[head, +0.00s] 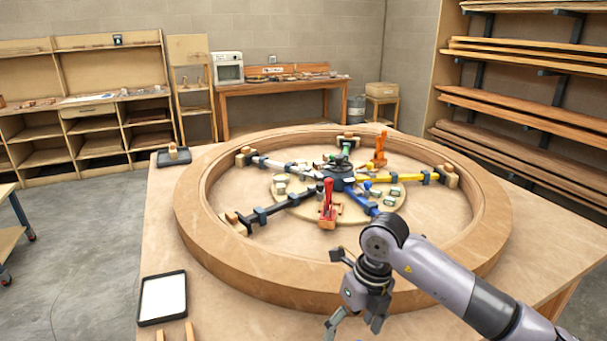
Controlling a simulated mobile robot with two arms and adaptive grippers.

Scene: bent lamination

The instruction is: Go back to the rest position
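My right arm comes in from the lower right, and its gripper (355,325) hangs over the front of the table, in front of the near rim of the wooden ring (270,274). Its fingers point down and stand apart, with nothing seen between them. The lowest part of the gripper is close to the bottom edge of the picture. My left gripper is not in the head view. Inside the ring lies a hub (341,181) with coloured spokes, among them a black arm (283,207) and a yellow arm (405,178).
A red clamp (327,198) and an orange clamp (380,147) stand up inside the ring. A dark-edged white tray (162,298) lies at the table's front left. A small dark tray (174,156) lies at the back left. The table (220,305) is bare between tray and ring.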

